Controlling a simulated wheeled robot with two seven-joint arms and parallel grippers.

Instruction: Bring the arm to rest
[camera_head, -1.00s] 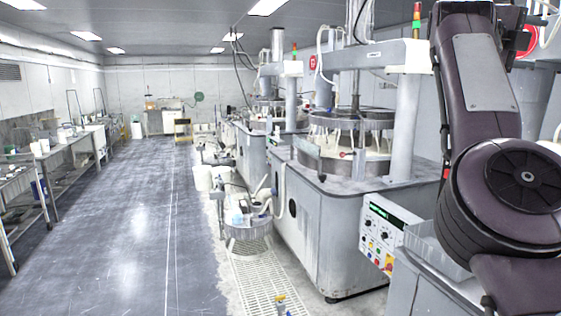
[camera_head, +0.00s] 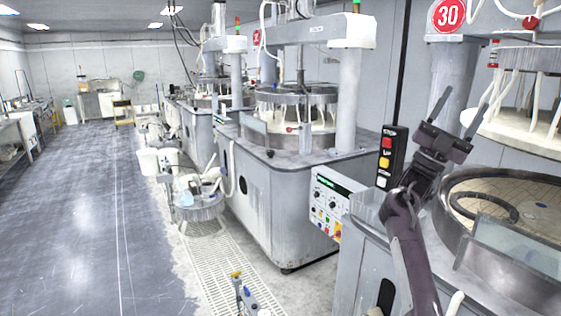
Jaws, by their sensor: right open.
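My right gripper (camera_head: 460,108) is raised at the right of the head view, with its two fingers pointing up and apart. It is open and nothing shows between the fingers. My right arm (camera_head: 415,262) comes up from the bottom edge below it. In the picture the gripper stands in front of the nearest polishing machine, beside a black button box (camera_head: 391,157) with red, yellow and white buttons. Whether it touches anything cannot be told, but it looks clear. My left gripper is not in view.
The nearest machine has a round platen (camera_head: 535,199) with a dark ring (camera_head: 483,207) on it. The grey floor (camera_head: 75,215) at left is open.

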